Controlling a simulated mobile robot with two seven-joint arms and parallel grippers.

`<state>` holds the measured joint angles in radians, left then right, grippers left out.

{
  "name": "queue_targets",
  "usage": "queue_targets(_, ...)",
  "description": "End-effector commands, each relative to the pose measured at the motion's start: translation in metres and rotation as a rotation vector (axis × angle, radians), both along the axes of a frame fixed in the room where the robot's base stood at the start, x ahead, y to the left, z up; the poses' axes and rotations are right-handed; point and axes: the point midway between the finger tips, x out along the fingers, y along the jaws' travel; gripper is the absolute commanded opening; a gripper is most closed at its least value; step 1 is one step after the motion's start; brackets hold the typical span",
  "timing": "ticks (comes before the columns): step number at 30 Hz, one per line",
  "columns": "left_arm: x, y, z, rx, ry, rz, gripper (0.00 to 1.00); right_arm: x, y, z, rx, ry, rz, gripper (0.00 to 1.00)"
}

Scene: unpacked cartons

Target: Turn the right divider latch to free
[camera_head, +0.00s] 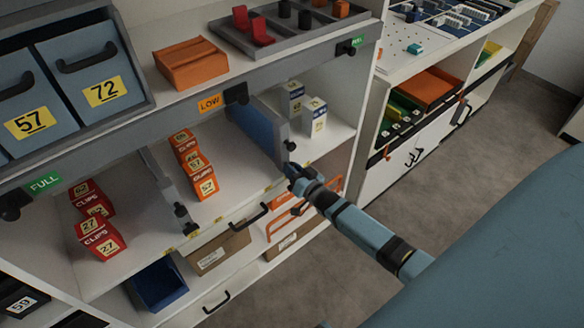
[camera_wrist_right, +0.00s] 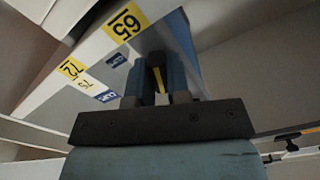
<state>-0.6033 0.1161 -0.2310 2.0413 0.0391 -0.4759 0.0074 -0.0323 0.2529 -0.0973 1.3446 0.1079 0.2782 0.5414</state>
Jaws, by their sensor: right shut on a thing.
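The right divider (camera_head: 258,128) stands upright on the shelf, with a blue side and a grey front edge. Its black latch (camera_head: 290,146) sits on the front edge, partly hidden by my gripper; its exact turn is hard to tell. My right gripper (camera_head: 291,170) is at the latch, shut on it. In the right wrist view, the fingers (camera_wrist_right: 160,82) close around a dark piece with yellow beside it. My left gripper is not in view.
The left divider (camera_head: 168,188) stands between orange boxes (camera_head: 194,160) and red boxes (camera_head: 97,236). White cartons (camera_head: 313,118) stand right of the right divider. A drawer handle (camera_head: 250,216) and orange frames (camera_head: 290,235) lie below. The floor at right is clear.

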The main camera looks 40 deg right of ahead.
Motion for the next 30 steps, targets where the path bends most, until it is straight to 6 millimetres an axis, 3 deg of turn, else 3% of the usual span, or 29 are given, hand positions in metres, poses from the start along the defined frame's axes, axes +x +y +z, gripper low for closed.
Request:
queue_targets(15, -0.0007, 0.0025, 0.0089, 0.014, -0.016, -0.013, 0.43, -0.0001, 0.0000, 0.0003, -0.344, -0.027, 0.000, 0.00)
queue_targets(30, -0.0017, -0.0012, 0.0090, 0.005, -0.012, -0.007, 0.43, -0.0001, 0.0000, 0.0000, -0.413, -0.032, 0.000, 0.00)
